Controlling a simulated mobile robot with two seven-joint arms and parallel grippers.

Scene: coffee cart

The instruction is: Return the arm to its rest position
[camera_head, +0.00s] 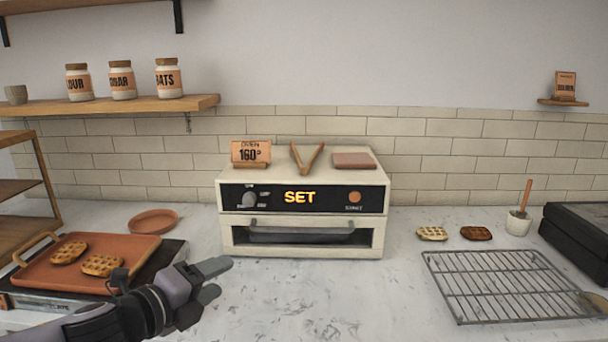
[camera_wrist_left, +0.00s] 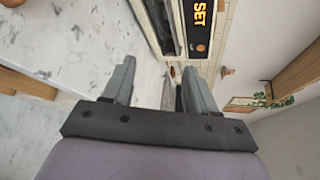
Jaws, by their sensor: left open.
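My left gripper (camera_head: 218,278) is in the head view at the lower left, above the counter in front of the oven and to the right of the orange tray. Its jaws are open with nothing between them. In the left wrist view the two fingers (camera_wrist_left: 160,88) stand apart and empty, with the oven front (camera_wrist_left: 190,25) beyond them. The white oven (camera_head: 302,245) stands at the back of the counter, and its display reads SET. My right gripper is in neither view.
An orange tray (camera_head: 40,279) with two waffles lies on a dark appliance at the left. A brown plate (camera_head: 153,221) is behind it. A wire rack (camera_head: 500,285), two waffles and a dark appliance (camera_head: 580,235) are at the right. The counter's front middle (camera_head: 325,305) is clear.

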